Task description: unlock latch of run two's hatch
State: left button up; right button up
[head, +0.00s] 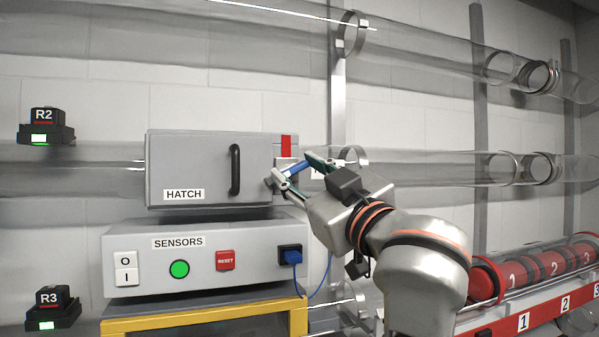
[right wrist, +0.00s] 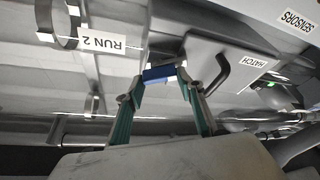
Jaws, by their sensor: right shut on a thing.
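The grey hatch (head: 190,190) of run two is closed, with a black handle (head: 235,169) and a HATCH label. A red mark (head: 286,146) shows at its right edge. My right gripper (head: 298,171) is at that right edge, shut on the blue latch handle (head: 299,171). In the right wrist view the blue latch handle (right wrist: 159,75) lies between both fingertips, beside the hatch (right wrist: 205,62). The latch's mount is partly hidden by the fingers. My left gripper is not in view.
The SENSORS box (head: 205,262) stands below the hatch, with a blue plug (head: 291,256) and cable at its right. Clear tubes run along the wall. A red rack (head: 540,308) of numbered canisters is at the lower right. The RUN 2 label (right wrist: 103,42) shows in the right wrist view.

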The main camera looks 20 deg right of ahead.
jog(key=n+g+y, duration=0.1)
jog(key=n, duration=0.2)
jog(key=n+y, duration=0.1)
jog(key=n, duration=0.2)
jog(key=shift+d+r+g, duration=0.15)
jog(key=shift+d+g, duration=0.05)
jog(key=shift+g, duration=0.2)
jog(key=n+g, duration=0.1)
jog(key=n, duration=0.2)
jog(key=n+g+y, duration=0.1)
jog(key=n, duration=0.2)
jog(key=shift+r, duration=0.1)
jog(key=shift+n+g, duration=0.6)
jog(key=shift+n, duration=0.8)
jog(key=o, duration=1.1)
jog(key=shift+w+a, duration=0.1)
